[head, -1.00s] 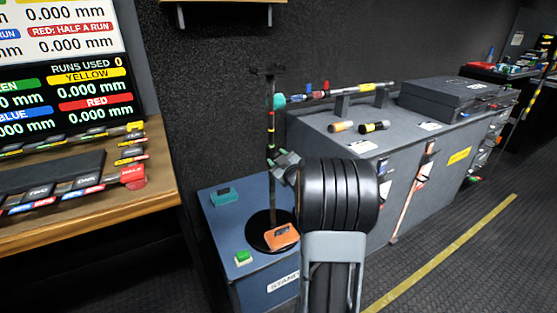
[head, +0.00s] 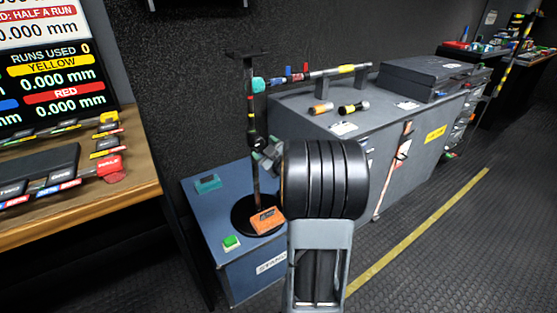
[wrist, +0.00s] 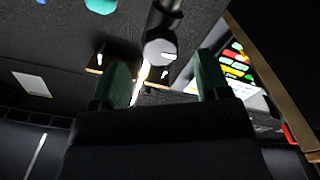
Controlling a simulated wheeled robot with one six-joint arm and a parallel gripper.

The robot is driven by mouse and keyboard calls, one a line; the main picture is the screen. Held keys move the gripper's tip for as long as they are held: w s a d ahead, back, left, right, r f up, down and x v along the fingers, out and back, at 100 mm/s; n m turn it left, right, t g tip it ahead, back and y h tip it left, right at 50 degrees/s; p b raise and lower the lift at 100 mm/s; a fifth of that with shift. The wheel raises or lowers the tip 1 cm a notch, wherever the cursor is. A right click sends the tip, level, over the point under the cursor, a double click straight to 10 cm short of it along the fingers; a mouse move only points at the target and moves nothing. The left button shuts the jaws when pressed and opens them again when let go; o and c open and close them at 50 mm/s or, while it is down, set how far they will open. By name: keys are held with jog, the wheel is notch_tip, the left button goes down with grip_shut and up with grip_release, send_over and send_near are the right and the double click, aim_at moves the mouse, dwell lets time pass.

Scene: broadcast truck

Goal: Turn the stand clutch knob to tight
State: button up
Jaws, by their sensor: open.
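The stand (head: 250,105) is a thin upright rod with coloured bands on a round black base. Its clutch knob (head: 257,142) is a small dark piece partway up the rod, partly hidden by my gripper (head: 266,154). In the wrist view the knob (wrist: 160,52) shows a round grey face with a white line pointing right. My gripper (wrist: 165,78) is open, with one green-padded finger on each side of the picture. The knob appears between and beyond the fingertips, with no visible contact. Any tight or loose marking is unreadable.
The stand is on a blue box (head: 255,291), with a green button (head: 231,242), an orange block (head: 267,220) and a teal block (head: 207,183). A grey cabinet (head: 300,125) stands right behind, a wooden desk (head: 140,195) left. Floor at right is clear.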

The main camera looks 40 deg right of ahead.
jog(key=s+a+p, duration=0.1)
jog(key=s, duration=0.8)
jog(key=shift+s+a, duration=0.2)
jog(key=shift+s, duration=0.15)
jog(key=w+a+r+m+g+h+p, duration=0.2)
jog(key=a+r+m+g+p, duration=0.35)
jog(key=r+p, duration=0.9)
jog(key=s+a+r+g+y+p, duration=0.2)
jog(key=s+a+r+g+p, duration=0.2)
jog(key=a, duration=0.5)
jog(key=s+a+r+g+y+p, duration=0.2)
jog(key=s+a+r+g+p, duration=0.1)
jog(key=s+a+p, duration=0.4)
jog(key=a+n+g, duration=0.1)
jog(key=a, duration=0.2)
jog(key=shift+r, duration=0.35)
jog(key=shift+s+a+g+y, duration=0.3)
jog(key=shift+s+g+y, duration=0.1)
jog(key=shift+s, duration=0.1)
